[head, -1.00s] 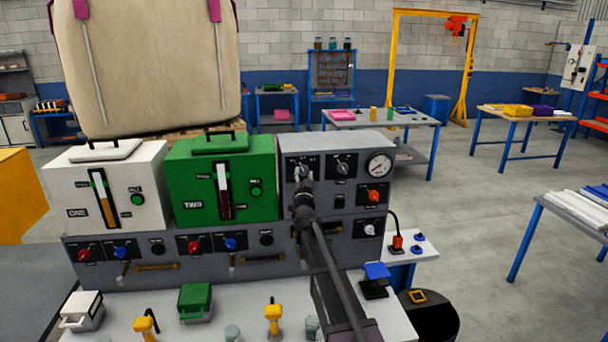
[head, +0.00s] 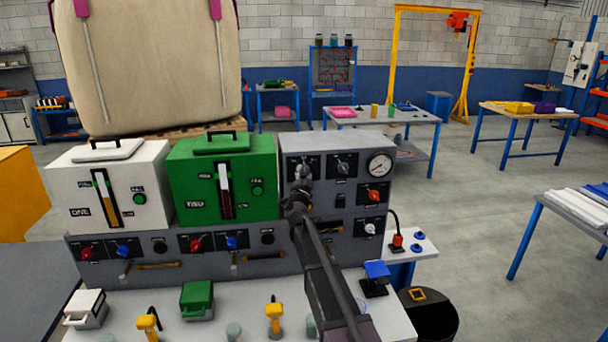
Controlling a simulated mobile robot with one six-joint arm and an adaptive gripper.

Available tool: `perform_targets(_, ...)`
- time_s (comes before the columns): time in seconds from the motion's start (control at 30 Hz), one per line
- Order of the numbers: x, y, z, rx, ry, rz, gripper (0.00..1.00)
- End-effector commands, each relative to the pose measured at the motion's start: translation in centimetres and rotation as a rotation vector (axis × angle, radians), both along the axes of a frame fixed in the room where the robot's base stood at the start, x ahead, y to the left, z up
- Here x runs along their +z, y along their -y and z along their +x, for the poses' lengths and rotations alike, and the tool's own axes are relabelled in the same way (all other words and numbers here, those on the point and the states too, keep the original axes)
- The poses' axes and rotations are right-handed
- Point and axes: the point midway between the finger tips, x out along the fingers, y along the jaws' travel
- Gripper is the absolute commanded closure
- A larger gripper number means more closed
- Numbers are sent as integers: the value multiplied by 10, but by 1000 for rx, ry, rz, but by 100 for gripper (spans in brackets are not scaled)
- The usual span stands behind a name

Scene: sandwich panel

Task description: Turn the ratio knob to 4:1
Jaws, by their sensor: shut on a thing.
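The grey control panel (head: 330,228) stands on the right of the bench, with several knobs and a round gauge on its face. My gripper (head: 301,185) is at the panel's upper left, shut on the upper-left knob (head: 303,169), which is partly hidden behind it. This knob seems to be the ratio knob, but its label and pointer are too small and covered to read. A second dark knob (head: 343,167) is to its right.
The gauge (head: 379,164), a red knob (head: 374,196) and a pale knob (head: 370,228) are on the panel's right side. The green tank (head: 190,180) stands close on the left, beside the white tank (head: 75,200). My arm crosses the bench front.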

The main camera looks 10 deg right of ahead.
Motion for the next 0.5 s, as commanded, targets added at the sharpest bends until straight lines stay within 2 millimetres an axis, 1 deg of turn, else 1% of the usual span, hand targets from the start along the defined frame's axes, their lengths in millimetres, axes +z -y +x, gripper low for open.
perform_targets(0.13,1,0,2,-1,2,-2,93)
perform_targets(0.17,1,0,2,-1,2,-2,37)
perform_targets(0.2,1,0,1,-1,2,-2,25)
perform_targets(0.23,1,0,1,-1,1,-2,16)
perform_targets(0.27,1,0,1,-1,1,-2,11)
perform_targets(0.5,0,0,1,0,0,-2,11)
